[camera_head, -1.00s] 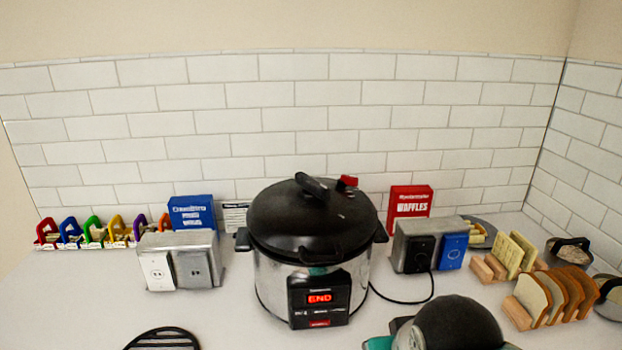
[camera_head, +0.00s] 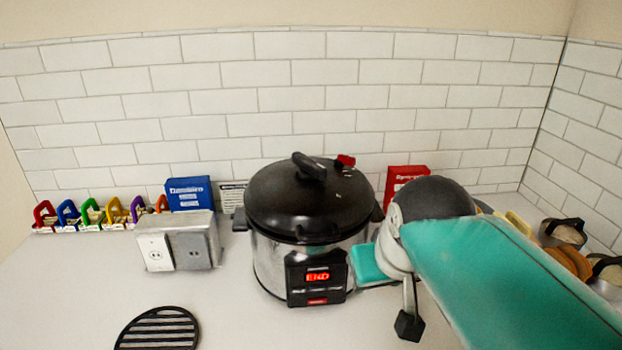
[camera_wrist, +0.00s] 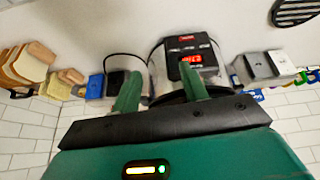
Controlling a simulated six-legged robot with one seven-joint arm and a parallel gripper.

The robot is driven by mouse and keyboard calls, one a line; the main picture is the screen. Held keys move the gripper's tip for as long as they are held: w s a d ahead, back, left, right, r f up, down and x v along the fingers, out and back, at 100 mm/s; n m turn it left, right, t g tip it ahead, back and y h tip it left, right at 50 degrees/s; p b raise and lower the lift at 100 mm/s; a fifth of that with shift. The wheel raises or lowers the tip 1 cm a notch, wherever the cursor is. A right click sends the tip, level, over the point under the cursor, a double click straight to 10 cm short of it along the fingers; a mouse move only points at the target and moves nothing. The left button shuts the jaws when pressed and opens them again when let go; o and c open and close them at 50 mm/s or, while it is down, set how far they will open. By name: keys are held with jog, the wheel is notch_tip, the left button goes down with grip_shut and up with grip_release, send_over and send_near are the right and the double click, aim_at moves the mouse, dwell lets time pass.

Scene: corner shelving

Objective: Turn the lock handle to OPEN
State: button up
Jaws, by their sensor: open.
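A pressure cooker (camera_head: 270,262) with a steel body and a black domed lid (camera_head: 275,205) stands upright on the counter. A black lever handle (camera_head: 309,166) sits on top of the lid, beside a small red-topped valve (camera_head: 345,161). Its front panel (camera_head: 317,277) has a lit red display that seems to read END. My gripper (camera_wrist: 162,88) is open, with two green fingers apart and nothing between them. In the wrist view, which is upside down, the cooker (camera_wrist: 155,70) is beyond the fingers. In the head view my arm hides the fingertips, right of the cooker.
A steel outlet box (camera_head: 205,222) and blue box (camera_head: 190,194) stand left of the cooker. Colourful racks (camera_head: 90,212) line the back left. A black round trivet (camera_head: 160,328) lies in front. A red box (camera_head: 405,176) is behind my arm.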

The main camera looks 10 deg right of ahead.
jog(key=w+a+r+n, duration=0.3)
jog(key=w+r, duration=1.1)
jog(key=n+g+y, duration=0.2)
send_near(311, 160)
jog(key=shift+t, duration=0.3)
jog(key=x, duration=0.9)
jog(key=shift+s+a, duration=0.1)
jog(key=shift+s, duration=0.15)
grip_shut()
